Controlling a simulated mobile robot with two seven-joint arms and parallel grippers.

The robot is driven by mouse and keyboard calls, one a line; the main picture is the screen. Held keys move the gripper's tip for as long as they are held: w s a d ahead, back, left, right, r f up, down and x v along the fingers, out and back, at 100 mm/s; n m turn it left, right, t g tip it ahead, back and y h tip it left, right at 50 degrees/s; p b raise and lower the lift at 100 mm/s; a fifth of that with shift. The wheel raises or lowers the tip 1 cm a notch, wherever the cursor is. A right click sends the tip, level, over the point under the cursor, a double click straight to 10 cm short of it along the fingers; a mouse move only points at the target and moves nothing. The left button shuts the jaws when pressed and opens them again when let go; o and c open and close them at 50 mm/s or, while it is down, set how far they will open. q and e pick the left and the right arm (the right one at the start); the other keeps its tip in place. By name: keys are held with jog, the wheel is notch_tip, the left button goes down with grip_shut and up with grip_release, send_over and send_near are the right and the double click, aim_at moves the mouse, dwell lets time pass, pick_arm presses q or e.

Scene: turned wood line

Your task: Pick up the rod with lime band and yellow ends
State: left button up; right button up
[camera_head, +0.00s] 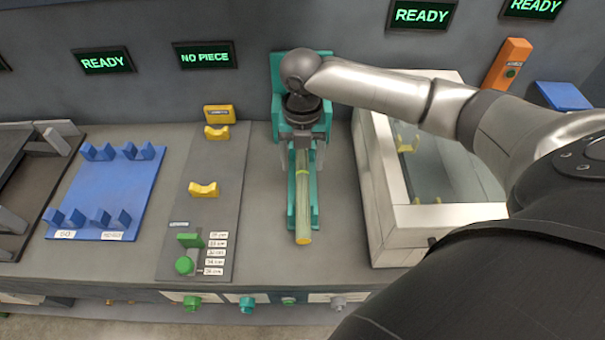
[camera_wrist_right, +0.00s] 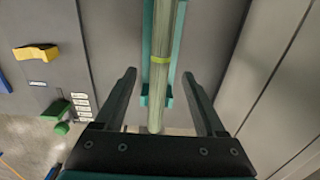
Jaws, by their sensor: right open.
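The pale green rod (camera_head: 303,205) lies lengthwise in a teal holder (camera_head: 316,200) on the bench, with a yellowish near end. Its lime band shows near the fingers in the head view, and the rod (camera_wrist_right: 158,105) with this band also shows in the right wrist view. My right gripper (camera_head: 302,158) is above the rod, pointing down, open and empty. In the right wrist view, its fingers (camera_wrist_right: 159,75) stand apart on either side of the rod, with gaps. The rod's far end is hidden by my gripper in the head view. My left gripper is not in view.
Left of the holder is a grey plate (camera_head: 214,148) with yellow cradles and a green stop, then a blue rack (camera_head: 105,195). A white-framed box with a glass top (camera_head: 383,190) stands close on the right. Screens on the wall read READY and NO PIECE.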

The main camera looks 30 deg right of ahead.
aim_at(303, 172)
jog(key=f, duration=0.4)
jog(key=shift+w+d+f, duration=0.25)
jog(key=shift+w+f, duration=0.1)
jog(key=shift+f, duration=0.05)
grip_shut()
dwell(0.4)
